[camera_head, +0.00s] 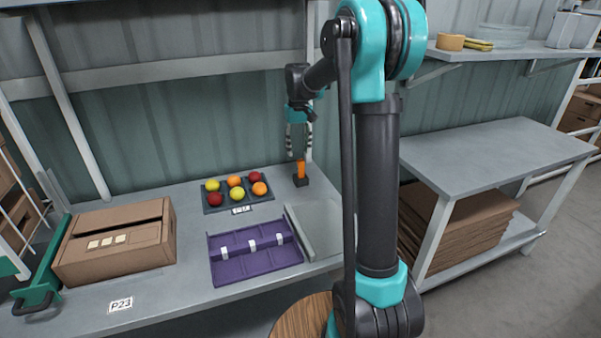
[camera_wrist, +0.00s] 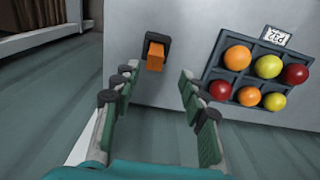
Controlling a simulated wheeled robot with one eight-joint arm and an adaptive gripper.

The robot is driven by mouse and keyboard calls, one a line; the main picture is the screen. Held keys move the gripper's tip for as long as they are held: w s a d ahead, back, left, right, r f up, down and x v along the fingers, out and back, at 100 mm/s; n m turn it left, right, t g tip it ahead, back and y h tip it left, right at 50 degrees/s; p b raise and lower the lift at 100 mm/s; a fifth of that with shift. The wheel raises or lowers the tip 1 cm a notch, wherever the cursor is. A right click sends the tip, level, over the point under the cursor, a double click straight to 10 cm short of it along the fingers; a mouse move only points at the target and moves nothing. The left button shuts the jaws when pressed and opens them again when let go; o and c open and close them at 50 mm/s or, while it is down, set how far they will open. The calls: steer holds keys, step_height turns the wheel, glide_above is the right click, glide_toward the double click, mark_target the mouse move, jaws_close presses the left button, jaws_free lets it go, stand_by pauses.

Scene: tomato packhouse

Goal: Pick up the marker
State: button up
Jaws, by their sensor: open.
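The marker (camera_head: 300,168) is a short orange piece standing upright in a small dark holder (camera_head: 302,181) at the back of the bench. In the wrist view the orange marker (camera_wrist: 155,57) shows ahead of the fingers, left of the middle, with the dark holder (camera_wrist: 157,39) around its base. My gripper (camera_head: 298,152) points down above the marker in the head view. In the wrist view my gripper (camera_wrist: 157,72) is open, with the marker lying ahead between the lines of its two fingers. I see no contact between them.
A dark tray (camera_head: 222,206) with several red, orange and yellow tomatoes stands left of the holder. A purple divided tray (camera_head: 230,272) and a grey flat plate (camera_head: 318,244) lie in front. A cardboard box (camera_head: 105,263) stands at left. The bench front near the P23 label is clear.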

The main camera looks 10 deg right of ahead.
mark_target(301, 160)
step_height(301, 160, down, 3)
steer(key=shift+w+d+f, duration=0.1)
steer(key=shift+d+f, duration=0.1)
steer(key=shift+f, duration=1.15)
steer(key=shift+d+f, duration=0.15)
steer(key=shift+f, duration=1.15)
jaws_close()
